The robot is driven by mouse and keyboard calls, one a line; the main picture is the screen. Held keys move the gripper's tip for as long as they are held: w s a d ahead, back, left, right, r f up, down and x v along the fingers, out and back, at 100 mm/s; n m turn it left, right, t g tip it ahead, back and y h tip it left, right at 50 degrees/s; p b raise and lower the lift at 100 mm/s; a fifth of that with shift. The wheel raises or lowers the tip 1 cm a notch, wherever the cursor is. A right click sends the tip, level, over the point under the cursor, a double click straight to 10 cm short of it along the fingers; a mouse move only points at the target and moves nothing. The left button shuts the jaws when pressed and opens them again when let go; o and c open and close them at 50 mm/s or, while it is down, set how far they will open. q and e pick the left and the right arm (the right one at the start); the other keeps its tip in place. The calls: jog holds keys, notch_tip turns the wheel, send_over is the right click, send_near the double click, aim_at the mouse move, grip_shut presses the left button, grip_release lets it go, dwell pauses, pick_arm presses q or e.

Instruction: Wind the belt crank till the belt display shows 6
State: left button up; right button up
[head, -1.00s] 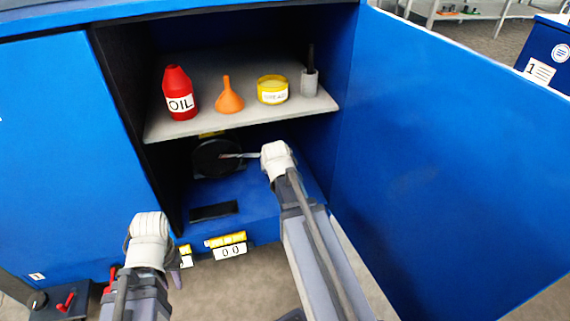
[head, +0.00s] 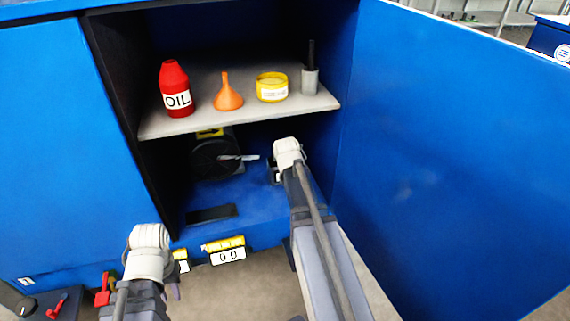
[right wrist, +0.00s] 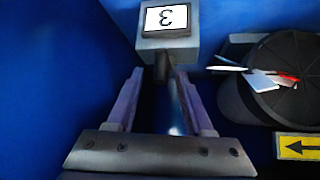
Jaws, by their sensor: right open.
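In the right wrist view a small grey box (right wrist: 167,47) carries a white display (right wrist: 166,17) with an upside-down 3. A short dark shaft (right wrist: 162,68) comes out of it towards my right gripper (right wrist: 160,82). That gripper is open, one finger on each side of the shaft end; I cannot tell whether they touch it. In the head view the box (head: 274,172) is mostly hidden by my right wrist. Which part is the belt crank is not labelled clearly. My left gripper (head: 172,290) is low at left, fingers mostly hidden behind its wrist.
A black drum (head: 208,160) with a silver lever (head: 240,158) stands left of my right gripper. A counter (head: 227,256) reads 0.0. The shelf (head: 195,122) above holds an oil bottle (head: 175,90), funnel (head: 227,95), yellow tin (head: 271,88) and grey holder (head: 309,82). The open blue door (head: 440,160) bounds the right.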

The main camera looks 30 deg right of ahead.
jog(key=shift+x, duration=0.85)
jog(key=shift+r, duration=0.1)
jog(key=shift+c, duration=0.4)
grip_shut()
